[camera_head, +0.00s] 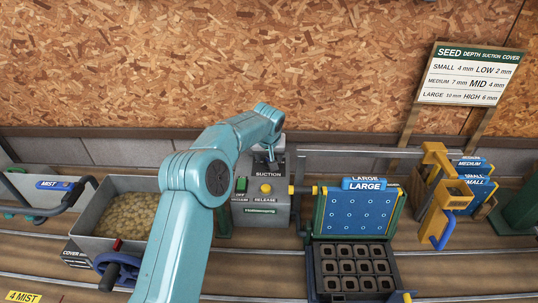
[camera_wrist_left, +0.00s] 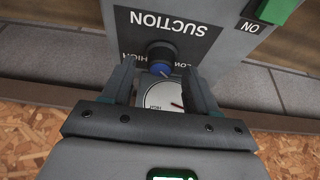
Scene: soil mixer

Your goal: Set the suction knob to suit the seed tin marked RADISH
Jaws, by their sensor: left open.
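The suction knob (camera_wrist_left: 160,68) shows in the left wrist view as a dark knob with a blue end, on a black panel lettered SUCTION, LOW and HIGH. A white round gauge (camera_wrist_left: 158,98) with a red needle sits beside it, partly hidden by my gripper. My left gripper (camera_wrist_left: 161,88) is open, its fingers on either side of the knob's line; I cannot tell whether they touch it. In the head view my left gripper (camera_head: 268,158) is at the grey suction box (camera_head: 262,212) and hides the knob. No tin marked RADISH is visible. My right gripper is not in view.
A sign (camera_head: 470,73) lists SMALL LOW, MEDIUM MID and LARGE HIGH suction. The box also has a green button (camera_head: 241,184) and a yellow release button (camera_head: 266,189). A blue LARGE plate (camera_head: 361,212) stands behind a black cell tray (camera_head: 352,270). A seed-filled bin (camera_head: 105,242) is left.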

